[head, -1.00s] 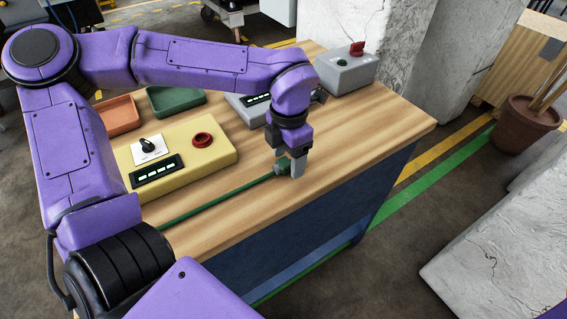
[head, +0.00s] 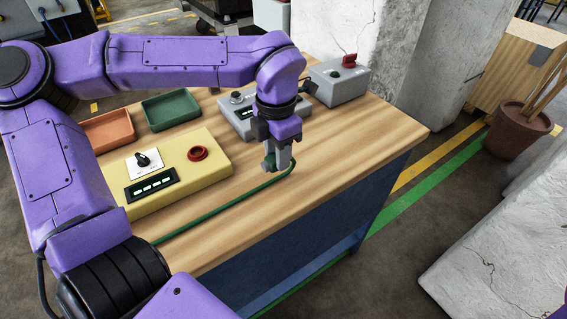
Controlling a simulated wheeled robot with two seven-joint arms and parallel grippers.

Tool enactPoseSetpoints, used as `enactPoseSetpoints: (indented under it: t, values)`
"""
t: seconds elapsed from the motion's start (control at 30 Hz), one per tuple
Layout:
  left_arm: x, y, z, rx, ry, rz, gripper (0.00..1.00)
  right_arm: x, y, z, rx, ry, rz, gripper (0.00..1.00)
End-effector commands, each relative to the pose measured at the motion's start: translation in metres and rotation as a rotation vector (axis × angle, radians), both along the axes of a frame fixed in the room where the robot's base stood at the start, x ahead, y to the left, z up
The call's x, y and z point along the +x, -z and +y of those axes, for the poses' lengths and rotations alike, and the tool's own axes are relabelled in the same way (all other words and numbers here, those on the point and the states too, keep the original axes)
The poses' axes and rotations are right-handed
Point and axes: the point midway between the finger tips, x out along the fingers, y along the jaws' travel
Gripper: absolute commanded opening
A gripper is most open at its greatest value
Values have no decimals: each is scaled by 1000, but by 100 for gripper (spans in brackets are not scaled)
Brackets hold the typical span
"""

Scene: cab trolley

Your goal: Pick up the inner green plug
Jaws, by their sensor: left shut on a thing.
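A green plug (head: 269,163) sits between the fingers of my left gripper (head: 279,160), just above the wooden table near its front edge. The gripper is shut on it and hides most of it. A green cable (head: 215,220) runs from the plug along the table's front edge to the lower left, where my arm hides its end. My right gripper is not in view.
A yellow control box (head: 195,180) with a red button stands left of the gripper. A grey box (head: 235,122) is just behind it, and another grey box (head: 338,83) with a red switch stands at the back. Orange (head: 108,130) and green (head: 170,108) trays lie at the back left. The table (head: 365,145) is clear at the right.

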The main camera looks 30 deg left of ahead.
Motion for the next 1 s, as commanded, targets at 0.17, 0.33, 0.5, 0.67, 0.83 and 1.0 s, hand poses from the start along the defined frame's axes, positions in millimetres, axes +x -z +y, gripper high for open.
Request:
enactPoseSetpoints:
  t: [0.17, 0.33, 0.5, 0.67, 0.83, 1.0]
  values:
    - [-17, -53, 40, -10, -4, -9, 0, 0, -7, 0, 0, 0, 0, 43]
    - [-34, -69, 82, -11, -2, -5, 0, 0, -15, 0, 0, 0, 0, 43]
    - [-44, -80, 106, -3, 1, -3, 0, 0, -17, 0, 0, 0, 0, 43]
    - [-48, -83, 115, -3, 0, -1, 0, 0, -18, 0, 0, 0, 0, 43]
    - [-49, -84, 116, -3, 0, -1, 0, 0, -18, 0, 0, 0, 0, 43]
    - [-49, -84, 116, -2, 0, 0, 0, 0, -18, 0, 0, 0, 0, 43]
